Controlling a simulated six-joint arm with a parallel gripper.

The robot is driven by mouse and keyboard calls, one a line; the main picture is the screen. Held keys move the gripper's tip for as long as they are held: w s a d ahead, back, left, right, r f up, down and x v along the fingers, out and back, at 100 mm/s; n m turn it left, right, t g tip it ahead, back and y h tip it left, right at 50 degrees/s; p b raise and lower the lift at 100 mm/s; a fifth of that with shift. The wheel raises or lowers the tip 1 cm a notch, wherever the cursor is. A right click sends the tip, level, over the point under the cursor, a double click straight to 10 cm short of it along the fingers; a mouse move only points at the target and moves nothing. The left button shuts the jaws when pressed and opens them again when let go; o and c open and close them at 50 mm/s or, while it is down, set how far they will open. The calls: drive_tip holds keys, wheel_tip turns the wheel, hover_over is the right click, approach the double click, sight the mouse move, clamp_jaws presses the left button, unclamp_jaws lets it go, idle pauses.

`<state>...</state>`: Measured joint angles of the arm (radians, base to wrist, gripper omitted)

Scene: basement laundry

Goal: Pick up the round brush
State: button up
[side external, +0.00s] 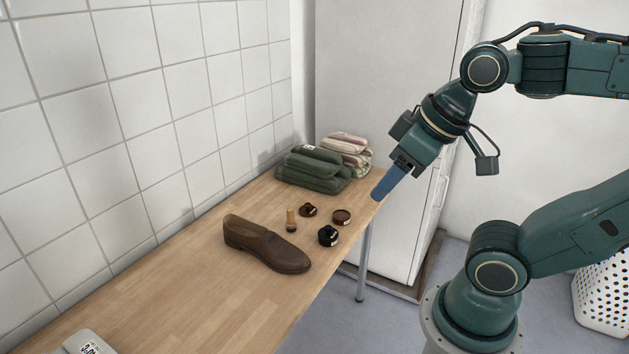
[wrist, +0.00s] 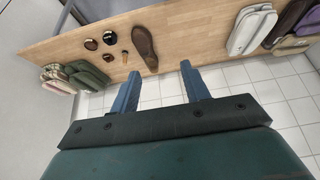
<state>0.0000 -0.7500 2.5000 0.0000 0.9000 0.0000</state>
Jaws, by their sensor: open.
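The round brush (side external: 291,221) stands on the wooden table with its light wooden handle up and its dark head down. It is left of a small brown tin and behind the heel-to-toe line of a brown shoe (side external: 266,245). In the wrist view the brush (wrist: 125,57) is small, between the shoe (wrist: 145,48) and the tins. My gripper (side external: 381,194) is open and empty, raised to the right of the table items and well apart from the brush. Its two blue fingers (wrist: 158,83) are spread in the wrist view.
Two brown tins (side external: 308,210) (side external: 341,217) and a black tin (side external: 328,236) stand close to the brush. Folded green towels (side external: 312,170) and striped towels (side external: 349,151) lie at the far end. A tiled wall (side external: 150,110) borders the table (side external: 190,285).

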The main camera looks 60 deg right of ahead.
drive_tip(key=m+g, duration=0.6)
drive_tip(key=m, duration=1.1)
hover_over(290, 209)
wheel_tip(290, 209, down, 21)
drive_tip(key=shift+d+f, duration=0.1)
drive_tip(key=shift+f, duration=4.05)
drive_tip(key=shift+f, duration=0.1)
